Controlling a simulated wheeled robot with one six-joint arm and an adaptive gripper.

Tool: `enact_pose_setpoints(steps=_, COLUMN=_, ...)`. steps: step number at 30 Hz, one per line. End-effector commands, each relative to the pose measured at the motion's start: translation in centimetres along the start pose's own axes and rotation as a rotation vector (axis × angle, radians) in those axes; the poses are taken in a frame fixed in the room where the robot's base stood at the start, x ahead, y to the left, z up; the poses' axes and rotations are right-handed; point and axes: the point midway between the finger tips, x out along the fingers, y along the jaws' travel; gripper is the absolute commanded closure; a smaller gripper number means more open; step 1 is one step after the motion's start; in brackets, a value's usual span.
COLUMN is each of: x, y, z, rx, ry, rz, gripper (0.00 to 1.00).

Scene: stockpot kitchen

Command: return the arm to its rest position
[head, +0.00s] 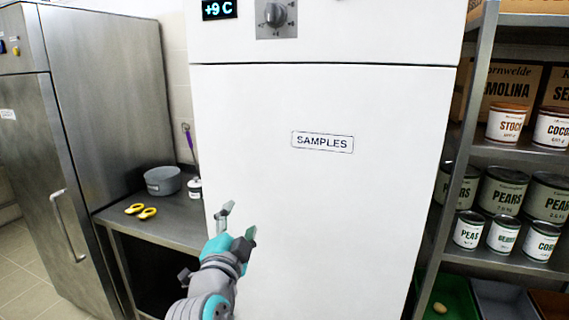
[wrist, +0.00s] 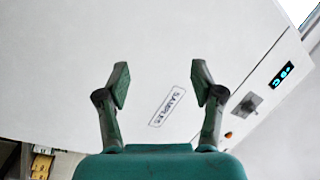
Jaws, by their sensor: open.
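My gripper (head: 238,220) is raised in front of the white cabinet door (head: 330,210), left of and below its SAMPLES label (head: 322,142). In the wrist view, my gripper (wrist: 160,85) has its two fingers spread wide with nothing between them. The SAMPLES label (wrist: 167,107) shows behind the gap, on the white door (wrist: 150,40). The door is shut. I cannot tell how far the fingertips are from the door.
A steel fridge (head: 100,130) stands far left. A shelf (head: 500,178) of cans stands at right.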

Motion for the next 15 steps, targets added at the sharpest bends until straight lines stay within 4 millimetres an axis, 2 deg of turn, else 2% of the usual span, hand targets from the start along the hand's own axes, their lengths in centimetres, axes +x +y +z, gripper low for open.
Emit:
enact_pose_setpoints(steps=1, x=-0.3, y=2.8, z=0.7, rx=-0.048, ry=-0.018, rz=0.005, gripper=0.33)
enact_pose_setpoints(steps=3, x=-0.9, y=5.8, z=1.4, rx=-0.109, ry=-0.041, rz=0.001, gripper=0.33)
enact_pose_setpoints(steps=8, x=-2.8, y=12.6, z=2.6, rx=-0.238, ry=-0.098, rz=-0.006, gripper=0.33)
enact_pose_setpoints(steps=15, x=-7.2, y=22.0, z=3.5, rx=-0.405, ry=-0.178, rz=-0.017, gripper=0.33)
